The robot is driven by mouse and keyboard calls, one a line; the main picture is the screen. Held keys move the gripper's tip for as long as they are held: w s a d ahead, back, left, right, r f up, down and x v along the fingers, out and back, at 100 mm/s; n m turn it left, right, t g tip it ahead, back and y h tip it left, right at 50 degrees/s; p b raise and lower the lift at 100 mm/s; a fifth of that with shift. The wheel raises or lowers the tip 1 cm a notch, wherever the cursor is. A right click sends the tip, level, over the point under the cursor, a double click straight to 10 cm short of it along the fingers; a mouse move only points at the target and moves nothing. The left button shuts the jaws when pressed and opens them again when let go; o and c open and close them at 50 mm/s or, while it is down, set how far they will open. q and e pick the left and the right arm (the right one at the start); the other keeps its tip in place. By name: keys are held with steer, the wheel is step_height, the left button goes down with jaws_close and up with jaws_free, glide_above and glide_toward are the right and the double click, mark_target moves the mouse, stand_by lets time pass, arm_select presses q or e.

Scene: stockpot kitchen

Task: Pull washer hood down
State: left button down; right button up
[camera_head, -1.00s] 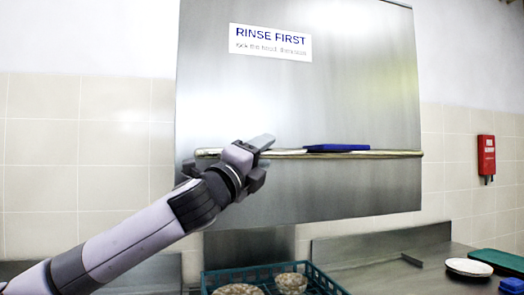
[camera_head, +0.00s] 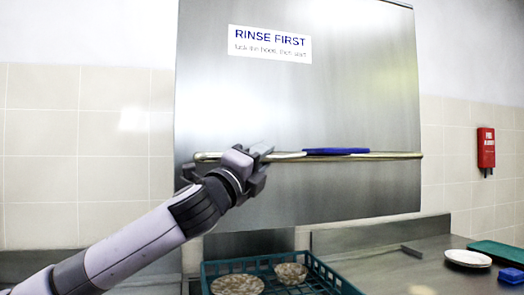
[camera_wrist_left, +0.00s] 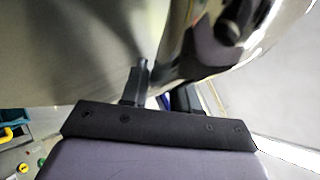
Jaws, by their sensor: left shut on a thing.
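The washer hood (camera_head: 300,100) is a large brushed-steel panel, hanging above the counter with a gap under its lower edge. A long brass-coloured bar handle (camera_head: 395,155) runs across its lower part. My left gripper (camera_head: 262,153) is shut on the bar near its left end. In the left wrist view the shiny bar (camera_wrist_left: 225,45) passes close by the left gripper (camera_wrist_left: 165,85), and the grey hood panel (camera_wrist_left: 60,45) fills the upper left. The exact grip on the bar is partly hidden by the fingers. My right gripper is in neither view.
A green crate (camera_head: 325,273) with patterned dishes stands below the hood. A blue flat thing (camera_head: 335,151) shows along the bar. A white plate (camera_head: 467,258), a green tray (camera_head: 497,252) and a blue item (camera_head: 512,276) lie at right. A red box (camera_head: 486,148) hangs on the wall.

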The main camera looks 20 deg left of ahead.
arm_select(q)
step_height(320, 180, down, 13)
steer(key=b, duration=0.6)
steer(key=shift+b, duration=0.3)
step_height(320, 180, down, 26)
steer(key=b, duration=1.5)
steer(key=shift+r, duration=0.2)
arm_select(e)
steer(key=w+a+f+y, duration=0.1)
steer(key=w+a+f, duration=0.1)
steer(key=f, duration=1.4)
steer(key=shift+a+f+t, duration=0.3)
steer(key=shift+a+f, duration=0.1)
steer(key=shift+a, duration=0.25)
arm_select(q)
steer(key=shift+d+f, duration=0.1)
steer(key=c, duration=1.1)
jaws_free()
steer(key=shift+o, duration=0.8)
